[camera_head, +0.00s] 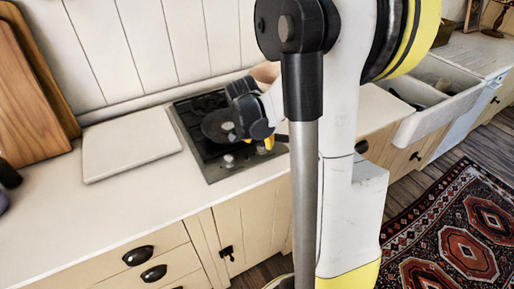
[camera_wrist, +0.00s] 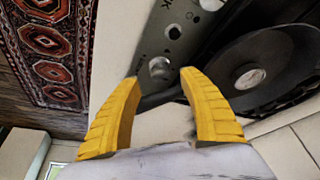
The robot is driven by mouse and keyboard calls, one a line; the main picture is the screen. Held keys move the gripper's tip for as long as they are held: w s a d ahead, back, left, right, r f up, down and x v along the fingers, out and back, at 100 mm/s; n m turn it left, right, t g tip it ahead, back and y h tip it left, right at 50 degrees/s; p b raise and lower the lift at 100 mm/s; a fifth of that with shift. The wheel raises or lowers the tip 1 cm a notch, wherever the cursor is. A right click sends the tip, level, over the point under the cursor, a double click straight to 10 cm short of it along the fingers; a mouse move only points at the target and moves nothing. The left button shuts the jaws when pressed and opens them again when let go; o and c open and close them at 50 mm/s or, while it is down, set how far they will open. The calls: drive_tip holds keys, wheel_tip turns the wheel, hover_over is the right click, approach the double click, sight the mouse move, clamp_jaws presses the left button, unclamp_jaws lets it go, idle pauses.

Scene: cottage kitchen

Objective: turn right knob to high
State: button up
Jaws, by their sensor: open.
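The stove panel (camera_wrist: 168,45) is grey metal with several round controls along it. A silver knob (camera_wrist: 160,67), the one nearest the panel's right end, shows between and just beyond my fingertips in the wrist view. My gripper (camera_wrist: 158,80) is open, with its yellow fingers apart on either side of the knob; I cannot tell if they touch anything. In the head view my gripper (camera_head: 266,143) is low over the right part of the dark stove (camera_head: 207,164), and my arm hides that end.
A black round burner or pan (camera_wrist: 262,72) lies close beside my right finger in the wrist view. A pale board (camera_head: 130,143) lies on the counter (camera_head: 110,205) left of the stove. A white sink (camera_head: 440,112) stands at the right, near a patterned rug (camera_head: 465,235).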

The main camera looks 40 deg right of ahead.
sight(261, 146)
drive_tip(key=shift+b+x, duration=0.5)
drive_tip(key=shift+x, duration=1.35)
clamp_jaws()
